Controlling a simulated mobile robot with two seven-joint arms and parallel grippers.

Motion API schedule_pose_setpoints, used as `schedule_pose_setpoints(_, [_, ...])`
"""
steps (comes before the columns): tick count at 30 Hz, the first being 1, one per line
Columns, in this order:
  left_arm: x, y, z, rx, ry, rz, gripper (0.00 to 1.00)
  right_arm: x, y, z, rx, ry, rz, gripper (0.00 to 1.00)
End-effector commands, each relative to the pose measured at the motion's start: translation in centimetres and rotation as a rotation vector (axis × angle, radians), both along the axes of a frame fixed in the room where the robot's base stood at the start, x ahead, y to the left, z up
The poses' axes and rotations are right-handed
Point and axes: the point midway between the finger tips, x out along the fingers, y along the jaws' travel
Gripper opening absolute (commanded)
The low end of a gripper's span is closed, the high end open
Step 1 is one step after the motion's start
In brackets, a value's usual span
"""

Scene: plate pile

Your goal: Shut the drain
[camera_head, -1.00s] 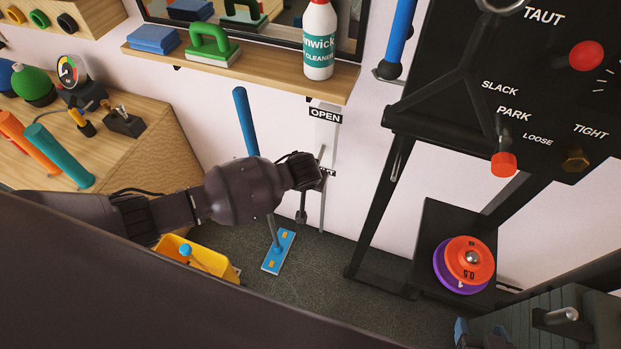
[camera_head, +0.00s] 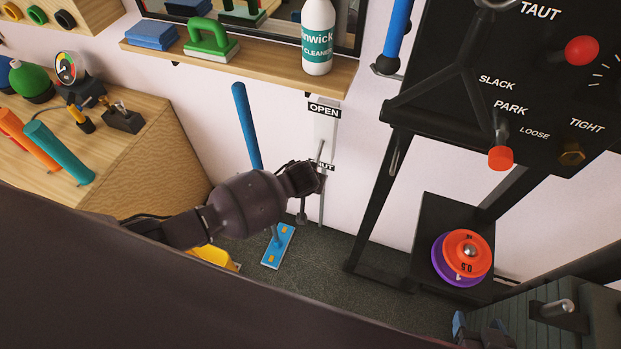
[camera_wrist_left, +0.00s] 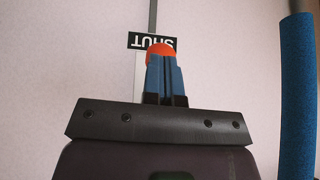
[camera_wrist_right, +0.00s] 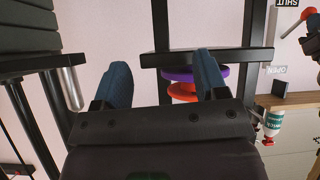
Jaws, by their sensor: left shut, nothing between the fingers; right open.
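The drain control is a pale wall plate (camera_head: 326,130) with an OPEN label (camera_head: 324,110) above and a SHUT label (camera_head: 325,166) below. A thin grey rod runs along it. My left gripper (camera_head: 318,182) is beside the SHUT label and partly covers it in the head view. In the left wrist view its blue fingers (camera_wrist_left: 165,75) are shut and empty, with an orange-red knob (camera_wrist_left: 160,48) just past the tips, in front of the SHUT label (camera_wrist_left: 137,40). Contact cannot be told. My right gripper (camera_wrist_right: 165,75) is open and empty, away at the lower right.
A shelf (camera_head: 270,75) with a cleaner bottle (camera_head: 318,38) is above the drain plate. A blue-handled mop (camera_head: 247,125) stands to the left. A black frame (camera_head: 378,200) with discs (camera_head: 462,255) is to the right, below a black panel (camera_head: 450,60).

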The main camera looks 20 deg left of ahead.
Motion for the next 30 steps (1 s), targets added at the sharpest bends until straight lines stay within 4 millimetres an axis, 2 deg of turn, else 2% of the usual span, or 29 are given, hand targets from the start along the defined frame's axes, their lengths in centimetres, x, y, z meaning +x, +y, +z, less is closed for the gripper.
schedule_pose_setpoints(6, [-1.7,-0.2,3.4,-0.002,-0.008,-0.001,0.00,0.9,0.0,1.9,0.002,-0.034,-0.001,0.66])
schedule_pose_setpoints(16, [-4.9,-0.4,7.8,-0.003,-0.006,0.000,0.00,-0.6,-0.4,2.0,-0.001,-0.007,-0.012,0.66])
schedule_pose_setpoints(21, [-5.7,-0.5,8.6,-0.001,-0.004,0.000,0.00,-0.8,-0.5,2.2,-0.002,-0.008,-0.011,0.66])
schedule_pose_setpoints(30, [-5.8,-0.5,8.7,0.000,-0.002,-0.001,0.00,-0.7,-0.5,2.2,-0.002,-0.012,-0.010,0.66])
